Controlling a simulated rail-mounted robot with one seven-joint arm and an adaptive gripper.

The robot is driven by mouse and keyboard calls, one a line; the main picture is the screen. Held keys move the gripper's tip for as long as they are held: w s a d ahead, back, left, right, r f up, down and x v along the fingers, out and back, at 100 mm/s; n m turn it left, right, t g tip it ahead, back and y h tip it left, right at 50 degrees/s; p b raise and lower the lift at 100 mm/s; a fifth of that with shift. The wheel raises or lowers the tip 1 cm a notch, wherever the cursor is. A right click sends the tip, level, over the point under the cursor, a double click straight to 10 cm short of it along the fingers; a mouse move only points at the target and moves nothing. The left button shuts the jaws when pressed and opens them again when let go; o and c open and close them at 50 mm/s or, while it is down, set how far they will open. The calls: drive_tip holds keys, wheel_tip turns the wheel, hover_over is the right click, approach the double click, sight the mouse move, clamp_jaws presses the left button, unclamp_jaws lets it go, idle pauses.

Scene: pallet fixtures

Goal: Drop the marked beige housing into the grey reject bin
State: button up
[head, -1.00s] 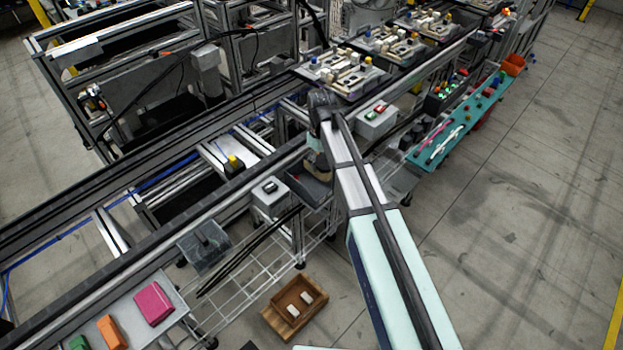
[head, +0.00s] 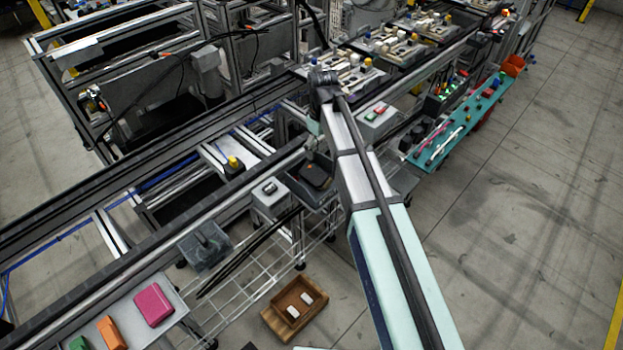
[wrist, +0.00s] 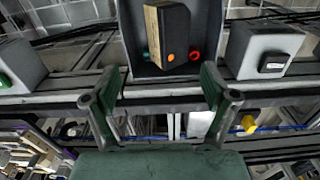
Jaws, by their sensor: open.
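The marked housing (wrist: 172,34) is a dark block with a beige side and an orange dot. It lies tilted inside the grey reject bin (wrist: 203,68) in the wrist view. In the head view the bin (head: 295,184) hangs beside the rail, and the housing (head: 314,174) shows as a dark shape inside it. My gripper (wrist: 161,84) is open and empty, with its fingers apart and clear of the housing. In the head view my gripper (head: 316,146) is above the bin's far side, partly hidden by my arm.
Grey boxes flank the bin: one with a black switch (head: 269,194) and one with red and green buttons (head: 378,118). A wooden box (head: 293,305) with white parts stands below. A tray with coloured blocks (head: 152,304) is at lower left.

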drive_tip(key=shift+r, duration=2.7)
drive_tip(key=s+d+f+m, duration=0.5)
drive_tip(key=s+d+f, duration=0.55)
drive_tip(key=f, duration=0.35)
drive_tip(key=s+d+f+m, duration=0.5)
drive_tip(key=s+d+f, duration=0.55)
drive_tip(key=f, duration=0.25)
drive_tip(key=s+f+g+b, duration=0.1)
drive_tip(key=s+f+g, duration=0.2)
drive_tip(key=s+f, duration=0.7)
drive_tip(key=s+f+g+b, duration=0.1)
drive_tip(key=s+f+g, duration=0.2)
drive_tip(key=s+f, duration=0.7)
drive_tip(key=s, duration=0.8)
drive_tip(key=shift+a+f+g, duration=0.2)
drive_tip(key=shift+a+g, duration=0.1)
drive_tip(key=shift+g, duration=0.1)
